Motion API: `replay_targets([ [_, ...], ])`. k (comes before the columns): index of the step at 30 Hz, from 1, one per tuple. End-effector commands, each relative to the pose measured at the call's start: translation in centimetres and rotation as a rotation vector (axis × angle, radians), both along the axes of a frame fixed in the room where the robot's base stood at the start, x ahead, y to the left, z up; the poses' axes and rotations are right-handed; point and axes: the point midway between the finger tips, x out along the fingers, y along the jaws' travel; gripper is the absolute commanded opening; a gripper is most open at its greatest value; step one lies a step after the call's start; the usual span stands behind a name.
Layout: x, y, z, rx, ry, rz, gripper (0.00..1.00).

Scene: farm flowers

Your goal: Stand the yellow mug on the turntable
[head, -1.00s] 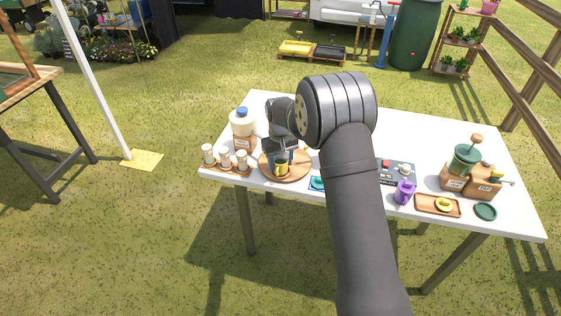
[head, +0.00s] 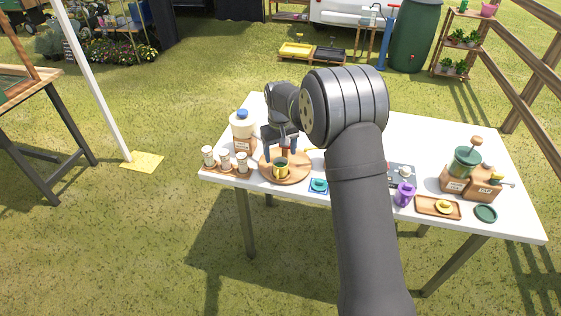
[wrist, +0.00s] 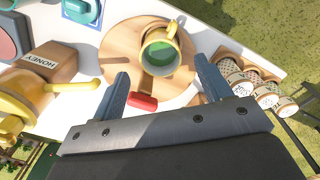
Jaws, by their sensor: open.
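The yellow mug (head: 281,172) with a green inside stands upright on the round wooden turntable (head: 302,174). In the wrist view the mug (wrist: 160,56) sits on the turntable (wrist: 119,42), and its handle points to the upper right. My gripper (head: 283,149) is open and empty just above and behind the mug. In the wrist view its two fingers (wrist: 162,75) are spread apart, with the mug beyond their tips. A red-ended handle (wrist: 143,102) shows between the fingers by the turntable's edge.
Shakers in a wooden rack (head: 226,161) and a blue-lidded jar (head: 243,130) stand left of the turntable. A teal item on a blue coaster (head: 318,186) is close on its right. A honey container (wrist: 48,64) shows in the wrist view. A purple mug (head: 404,195) stands farther right.

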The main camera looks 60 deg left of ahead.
Motion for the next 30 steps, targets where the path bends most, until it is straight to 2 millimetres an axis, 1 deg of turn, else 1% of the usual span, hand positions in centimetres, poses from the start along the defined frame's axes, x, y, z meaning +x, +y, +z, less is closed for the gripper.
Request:
replay_targets([
  [1, 0.0, 0.1, 1.3, 0.005, -0.002, 0.0, 0.71],
  [6, -0.1, 0.1, 4.3, 0.003, -0.001, 0.0, 0.71],
  [9, -0.1, 0.1, 5.5, 0.002, -0.001, 0.0, 0.71],
  [12, -0.1, 0.0, 6.1, 0.0, -0.001, 0.0, 0.71],
  [16, -0.1, 0.0, 6.4, -0.001, -0.001, 0.0, 0.71],
  [24, -0.1, 0.0, 6.2, -0.001, -0.001, 0.0, 0.71],
  [26, -0.1, 0.0, 5.9, -0.002, 0.0, 0.0, 0.71],
  [30, -0.1, 0.0, 4.4, -0.003, 0.0, 0.0, 0.71],
])
